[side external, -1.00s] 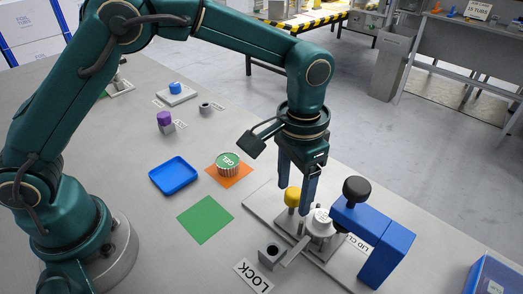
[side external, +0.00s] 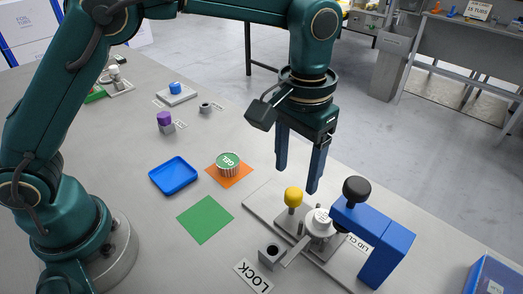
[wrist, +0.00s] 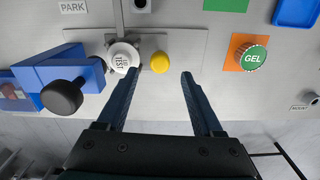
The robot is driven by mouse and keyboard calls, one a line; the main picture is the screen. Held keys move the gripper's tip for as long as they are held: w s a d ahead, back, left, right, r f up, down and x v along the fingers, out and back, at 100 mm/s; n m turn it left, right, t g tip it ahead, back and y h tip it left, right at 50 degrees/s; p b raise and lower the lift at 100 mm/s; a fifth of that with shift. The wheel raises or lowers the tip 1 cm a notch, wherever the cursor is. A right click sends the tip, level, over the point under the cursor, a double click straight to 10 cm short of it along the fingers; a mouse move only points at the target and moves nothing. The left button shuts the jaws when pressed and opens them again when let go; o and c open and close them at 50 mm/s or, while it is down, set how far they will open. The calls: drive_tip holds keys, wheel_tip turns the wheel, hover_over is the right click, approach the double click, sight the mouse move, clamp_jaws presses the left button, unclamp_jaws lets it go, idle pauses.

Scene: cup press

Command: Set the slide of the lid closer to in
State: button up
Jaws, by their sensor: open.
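The lid closer is a blue press arm (side external: 378,235) with a black knob (side external: 356,188) on a grey base plate (side external: 262,203). Its slide (side external: 299,237) carries a yellow-topped post (side external: 293,195) and a white-topped cup marked TEST (side external: 319,216). The cup sits close beside the blue arm's end; I cannot tell how far under it. In the wrist view, the yellow knob (wrist: 160,62) is right of the cup (wrist: 122,57). My gripper (side external: 298,180) is open and empty, pointing down above the yellow knob, apart from it. Its fingers (wrist: 160,76) also show in the wrist view.
A grey holed block (side external: 271,252) and a LOCK label (side external: 253,275) stand in front of the plate. A GEL cup (side external: 228,164) sits on an orange square. A blue tray (side external: 173,175) and green square (side external: 205,219) lie left. A blue bin (side external: 495,275) is at right.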

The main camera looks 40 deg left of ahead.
sight(294, 192)
drive_tip(key=n, duration=0.4)
drive_tip(key=shift+n, duration=0.4)
drive_tip(key=n, duration=0.6)
drive_tip(key=shift+r, duration=0.1)
drive_tip(key=shift+f+n, duration=0.4)
drive_tip(key=shift+f, duration=2.15)
drive_tip(key=shift+c, duration=0.3)
clamp_jaws()
